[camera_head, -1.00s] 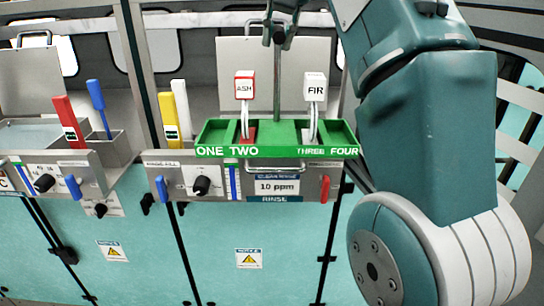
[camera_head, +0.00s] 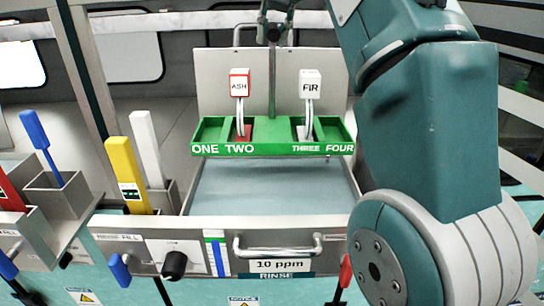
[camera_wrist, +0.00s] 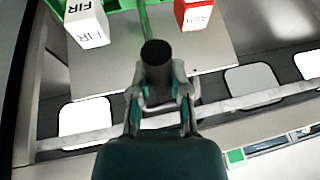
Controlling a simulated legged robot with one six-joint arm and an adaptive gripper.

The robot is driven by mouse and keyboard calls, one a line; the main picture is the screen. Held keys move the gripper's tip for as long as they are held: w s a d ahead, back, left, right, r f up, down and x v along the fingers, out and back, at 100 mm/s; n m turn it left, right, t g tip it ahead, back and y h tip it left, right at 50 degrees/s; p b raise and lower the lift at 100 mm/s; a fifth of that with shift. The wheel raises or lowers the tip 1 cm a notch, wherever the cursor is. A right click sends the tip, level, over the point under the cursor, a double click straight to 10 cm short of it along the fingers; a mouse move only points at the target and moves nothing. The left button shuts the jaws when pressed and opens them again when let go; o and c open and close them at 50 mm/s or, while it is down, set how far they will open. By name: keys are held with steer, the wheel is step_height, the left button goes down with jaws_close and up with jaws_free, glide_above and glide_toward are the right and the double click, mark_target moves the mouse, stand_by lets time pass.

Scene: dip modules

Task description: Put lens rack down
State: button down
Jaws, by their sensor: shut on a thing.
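The green lens rack (camera_head: 270,150) hangs level in the head view, its front marked ONE, TWO, THREE, FOUR. It holds a red-and-white ASH block (camera_head: 239,84) on a stem at left and a white FIR block (camera_head: 310,84) on a stem at right. A thin grey post rises from the rack's middle to my gripper (camera_head: 272,30). In the wrist view my gripper (camera_wrist: 160,92) is shut on the post's dark round top (camera_wrist: 156,53). The FIR block (camera_wrist: 86,24) and ASH block (camera_wrist: 194,14) show below it. The rack appears above the open rinse basin (camera_head: 265,188).
The rinse basin's front carries a bar handle (camera_head: 277,246), a black knob (camera_head: 174,264) and a 10 ppm RINSE label. Yellow (camera_head: 126,172) and white (camera_head: 147,148) upright handles stand left of it. A raised grey panel (camera_head: 218,72) stands behind the rack.

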mark_target(275, 131)
step_height(275, 131, down, 18)
steer(key=shift+r, duration=0.2)
stand_by(0.7)
steer(key=shift+f, duration=0.1)
steer(key=c, duration=0.6)
jaws_free()
steer(key=shift+s, duration=0.1)
steer(key=v, duration=1.2)
